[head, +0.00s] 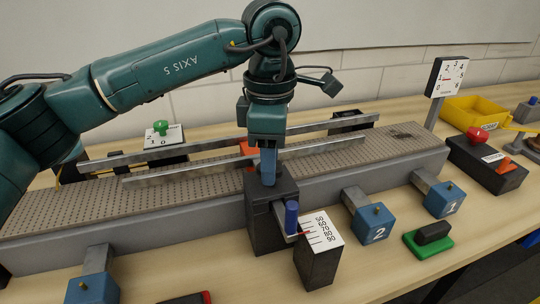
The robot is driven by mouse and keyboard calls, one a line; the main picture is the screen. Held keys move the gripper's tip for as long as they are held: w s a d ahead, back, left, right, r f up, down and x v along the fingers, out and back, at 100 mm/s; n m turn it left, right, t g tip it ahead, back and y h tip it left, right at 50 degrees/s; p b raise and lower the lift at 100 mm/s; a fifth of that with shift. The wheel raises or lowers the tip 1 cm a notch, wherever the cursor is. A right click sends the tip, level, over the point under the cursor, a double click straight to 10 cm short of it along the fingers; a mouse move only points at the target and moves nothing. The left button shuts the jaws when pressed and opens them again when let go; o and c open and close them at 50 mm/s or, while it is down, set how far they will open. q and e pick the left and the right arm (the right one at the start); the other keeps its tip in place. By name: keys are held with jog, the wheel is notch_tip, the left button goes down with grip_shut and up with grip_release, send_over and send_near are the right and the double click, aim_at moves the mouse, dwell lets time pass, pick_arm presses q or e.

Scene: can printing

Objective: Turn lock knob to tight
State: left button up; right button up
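My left gripper (268,162) points straight down over the dark block (270,222) at the front of the conveyor. Its fingertips are at the block's top. They are seen edge-on, so I cannot tell whether they are open or shut. No lock knob shows clearly; one may be hidden behind the fingers. A blue upright handle (292,217) is on the block's front side, with a red pointer beside a white scale (321,230) marked 50 to 90. My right gripper is not in view.
Metal rails (230,140) run along the perforated conveyor (60,206). Blue blocks marked 2 (371,223) and 1 (444,201) stand in front. A green-based stamp-like item (428,241), a red button box (488,160) and a yellow bin (475,113) are at right.

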pick_arm(q)
jog(key=o, duration=0.3)
notch_tip(320, 180, up, 13)
dwell(0.5)
